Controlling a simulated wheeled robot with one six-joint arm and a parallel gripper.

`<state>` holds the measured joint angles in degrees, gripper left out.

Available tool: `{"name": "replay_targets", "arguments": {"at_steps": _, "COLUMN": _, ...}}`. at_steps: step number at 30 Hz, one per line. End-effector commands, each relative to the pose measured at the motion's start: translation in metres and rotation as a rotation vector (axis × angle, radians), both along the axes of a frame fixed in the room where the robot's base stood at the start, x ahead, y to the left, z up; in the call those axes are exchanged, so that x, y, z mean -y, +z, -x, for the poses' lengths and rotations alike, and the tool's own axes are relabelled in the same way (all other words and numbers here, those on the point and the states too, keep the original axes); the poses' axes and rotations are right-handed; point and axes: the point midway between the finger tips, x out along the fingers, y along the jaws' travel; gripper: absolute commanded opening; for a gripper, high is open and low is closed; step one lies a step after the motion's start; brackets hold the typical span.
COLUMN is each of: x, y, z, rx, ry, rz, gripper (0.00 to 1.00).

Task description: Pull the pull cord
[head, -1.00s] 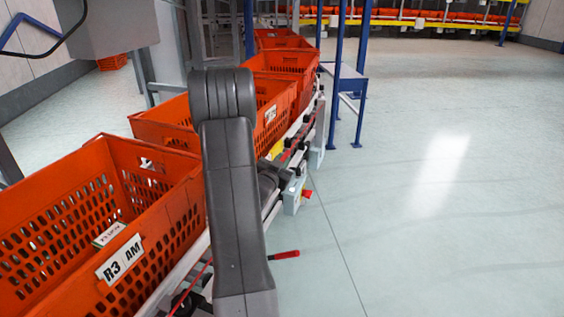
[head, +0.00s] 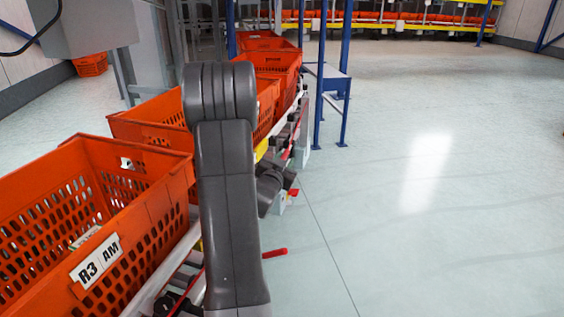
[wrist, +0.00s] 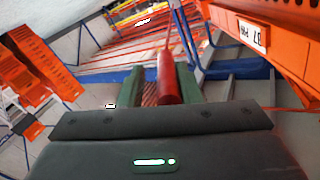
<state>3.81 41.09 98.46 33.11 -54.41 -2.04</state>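In the wrist view a red cylindrical handle (wrist: 169,78) on a thin red cord stands between the two dark green fingers of my gripper (wrist: 160,74). The fingers are apart. The handle lies near the right finger, with a gap to the left one; whether it touches the right finger I cannot tell. In the head view my gripper is a dark shape (head: 270,188) partly hidden behind my arm, beside the conveyor's side. A thin red cord (head: 288,152) runs along the conveyor edge there.
Orange totes (head: 152,222) stand in a row on the conveyor at left; the nearest bears an R3/AM label. A red-ended lever (head: 275,253) sticks out from the conveyor's side. A blue-legged stand (head: 342,110) is farther ahead. The floor at right (head: 440,230) is clear.

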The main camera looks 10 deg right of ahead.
Motion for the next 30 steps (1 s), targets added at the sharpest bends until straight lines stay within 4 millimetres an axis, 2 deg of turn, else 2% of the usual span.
{"name": "replay_targets", "arguments": {"at_steps": 1, "x": 0.002, "y": 0.0, "z": 0.001, "rx": 0.001, "ry": -0.005, "rz": -0.001, "gripper": 0.35}}
{"name": "replay_targets", "arguments": {"at_steps": 2, "x": 0.002, "y": 0.0, "z": 0.001, "rx": 0.001, "ry": -0.005, "rz": -0.001, "gripper": 0.4}}
{"name": "replay_targets", "arguments": {"at_steps": 10, "x": 0.002, "y": 0.0, "z": 0.001, "rx": 0.002, "ry": -0.005, "rz": -0.001, "gripper": 0.4}}
{"name": "replay_targets", "arguments": {"at_steps": 14, "x": -0.003, "y": 0.001, "z": 0.008, "rx": 0.001, "ry": -0.003, "rz": -0.002, "gripper": 0.4}}
{"name": "replay_targets", "arguments": {"at_steps": 17, "x": -0.011, "y": 0.001, "z": 0.021, "rx": -0.002, "ry": -0.002, "rz": -0.002, "gripper": 0.4}}
{"name": "replay_targets", "arguments": {"at_steps": 24, "x": -0.04, "y": 0.0, "z": 0.069, "rx": -0.006, "ry": 0.0, "rz": -0.001, "gripper": 0.4}}
{"name": "replay_targets", "arguments": {"at_steps": 30, "x": -0.059, "y": 0.0, "z": 0.102, "rx": -0.005, "ry": 0.0, "rz": 0.0, "gripper": 0.4}}
